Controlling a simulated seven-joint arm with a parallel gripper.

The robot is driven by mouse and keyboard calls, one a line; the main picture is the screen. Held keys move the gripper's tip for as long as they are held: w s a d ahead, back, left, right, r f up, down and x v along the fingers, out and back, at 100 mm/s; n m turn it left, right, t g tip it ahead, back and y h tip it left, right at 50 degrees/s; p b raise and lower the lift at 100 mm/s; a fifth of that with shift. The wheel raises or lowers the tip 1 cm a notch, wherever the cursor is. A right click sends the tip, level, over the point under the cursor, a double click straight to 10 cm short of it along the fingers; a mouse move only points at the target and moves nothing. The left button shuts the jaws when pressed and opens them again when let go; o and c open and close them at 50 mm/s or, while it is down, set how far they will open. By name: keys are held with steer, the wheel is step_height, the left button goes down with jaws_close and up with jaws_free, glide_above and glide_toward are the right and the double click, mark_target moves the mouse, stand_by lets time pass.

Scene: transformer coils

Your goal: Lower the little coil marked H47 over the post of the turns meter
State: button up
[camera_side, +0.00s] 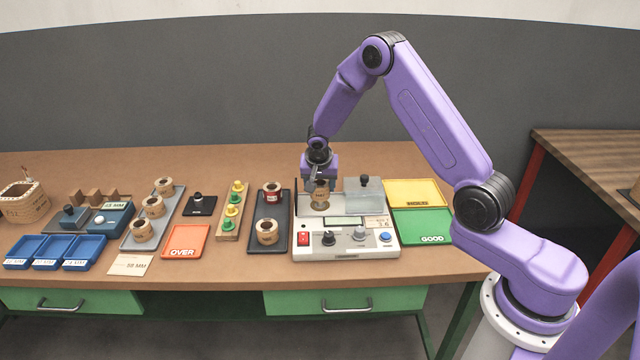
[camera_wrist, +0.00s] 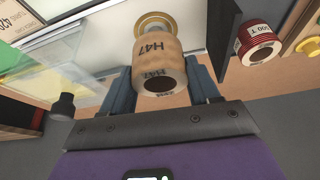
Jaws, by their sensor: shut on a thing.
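The small tan coil marked H47 (camera_wrist: 155,52) is between the fingers of my gripper (camera_wrist: 162,84), which is shut on it. Its round bore faces the wrist camera. A brass disc (camera_wrist: 155,18) shows just beyond the coil's far end. In the side view the coil (camera_side: 320,197) is at the back left of the white turns meter (camera_side: 305,246), under my gripper (camera_side: 320,183).
A dark tray (camera_side: 252,240) at left holds a red coil (camera_side: 271,190) and a tan coil (camera_side: 267,232). Yellow (camera_side: 414,193) and green GOOD (camera_side: 420,226) trays lie at right.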

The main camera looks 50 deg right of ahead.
steer(key=shift+f, duration=0.2)
steer(key=shift+f, duration=1.3)
steer(key=o, duration=1.4)
steer(key=shift+r, duration=0.1)
steer(key=shift+r, duration=3.75)
steer(key=shift+a, duration=0.1)
